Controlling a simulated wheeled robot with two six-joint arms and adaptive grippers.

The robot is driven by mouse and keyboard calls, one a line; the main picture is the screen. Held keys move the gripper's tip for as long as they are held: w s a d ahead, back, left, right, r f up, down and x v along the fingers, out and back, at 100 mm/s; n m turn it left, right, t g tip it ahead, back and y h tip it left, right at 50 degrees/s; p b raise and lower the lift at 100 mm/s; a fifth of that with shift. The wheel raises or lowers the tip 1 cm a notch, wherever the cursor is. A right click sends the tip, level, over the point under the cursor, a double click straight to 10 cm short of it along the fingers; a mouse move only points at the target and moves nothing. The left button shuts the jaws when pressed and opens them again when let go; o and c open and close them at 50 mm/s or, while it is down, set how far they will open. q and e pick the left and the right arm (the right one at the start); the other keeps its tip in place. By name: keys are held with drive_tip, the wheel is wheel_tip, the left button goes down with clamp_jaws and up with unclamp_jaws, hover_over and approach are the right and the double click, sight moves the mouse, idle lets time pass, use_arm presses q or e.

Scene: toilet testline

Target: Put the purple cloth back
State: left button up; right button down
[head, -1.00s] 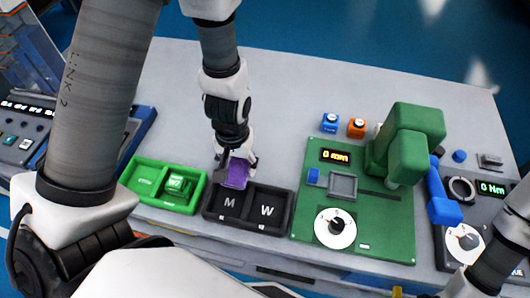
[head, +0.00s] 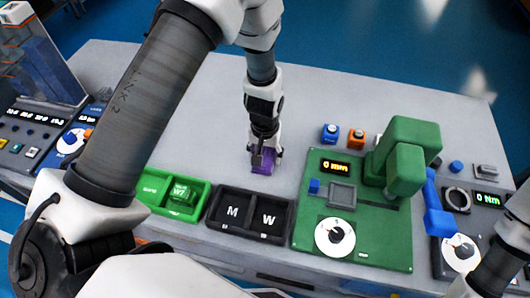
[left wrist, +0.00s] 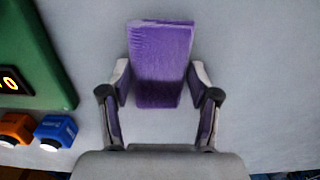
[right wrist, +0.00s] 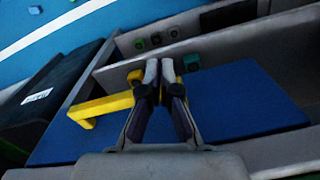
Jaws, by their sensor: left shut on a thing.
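The purple cloth (head: 264,162) is a small folded block in the head view, over the grey table behind the black tray. My left gripper (head: 265,150) is shut on it from above. In the left wrist view the purple cloth (left wrist: 161,62) sits between the fingertips of my left gripper (left wrist: 160,85), with plain grey table behind it. I cannot tell whether the cloth touches the table. My right gripper (right wrist: 166,65) shows in the right wrist view with its fingertips close together and nothing between them, above a blue panel.
A black tray (head: 238,234) marked M and W stands at the front, beside a green tray (head: 158,207). A green board (head: 372,240) with a press (head: 408,150) stands to the right, with blue (head: 330,133) and orange (head: 356,139) buttons behind it. The back of the table (head: 190,110) is clear.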

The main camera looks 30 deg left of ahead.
sight(265, 156)
use_arm(q)
drive_tip(key=shift+f, duration=0.15)
drive_tip(key=o, duration=1)
drive_tip(key=shift+c, duration=0.2)
drive_tip(key=shift+r, duration=0.3)
wheel_tip(265, 156, up, 12)
drive_tip(key=b, duration=0.1)
drive_tip(key=shift+f, duration=0.1)
